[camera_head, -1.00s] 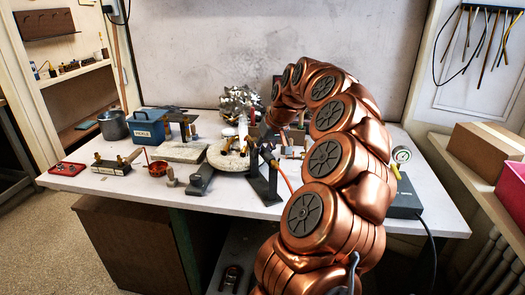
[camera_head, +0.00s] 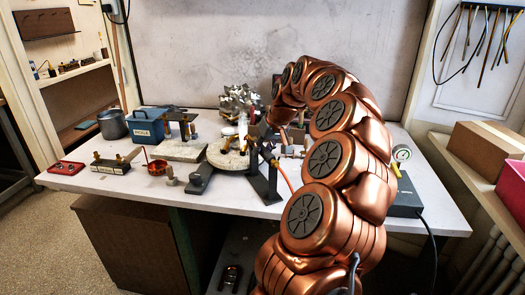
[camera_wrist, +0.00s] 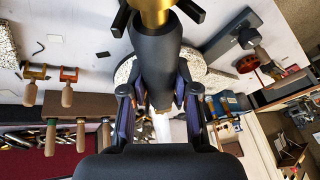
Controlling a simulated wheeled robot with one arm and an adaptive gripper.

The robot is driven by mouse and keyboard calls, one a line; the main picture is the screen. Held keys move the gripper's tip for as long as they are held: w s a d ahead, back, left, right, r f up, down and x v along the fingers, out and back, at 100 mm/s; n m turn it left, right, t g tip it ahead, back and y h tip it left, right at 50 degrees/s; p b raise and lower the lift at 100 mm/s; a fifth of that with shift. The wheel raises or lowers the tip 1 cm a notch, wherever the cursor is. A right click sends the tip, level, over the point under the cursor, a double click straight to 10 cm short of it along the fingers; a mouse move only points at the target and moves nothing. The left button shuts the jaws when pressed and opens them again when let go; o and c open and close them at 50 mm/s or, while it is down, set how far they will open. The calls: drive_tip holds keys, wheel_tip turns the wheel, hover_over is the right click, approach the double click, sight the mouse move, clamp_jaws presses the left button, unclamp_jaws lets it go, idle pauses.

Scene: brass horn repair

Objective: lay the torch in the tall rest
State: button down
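The torch has a dark body (camera_wrist: 158,62) with a brass neck at the top of the wrist view. In the head view an orange hose trails from it to the lower right. My gripper (camera_wrist: 157,98) has its fingers against both sides of the dark body and appears shut on it; it also shows in the head view (camera_head: 262,131). The tall rest (camera_head: 265,181) is the black stand at the bench front. Its two prongs flank the brass neck in the wrist view, but I cannot tell whether the torch touches it. A white shape shows beyond the fingers.
A gauge (camera_head: 401,154) is right.

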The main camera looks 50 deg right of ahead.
drive_tip(key=c, duration=0.8)
unclamp_jaws()
drive_tip(key=o, duration=0.5)
drive_tip(key=shift+r+p, duration=1.5)
drive_tip(key=shift+r, duration=2.55)
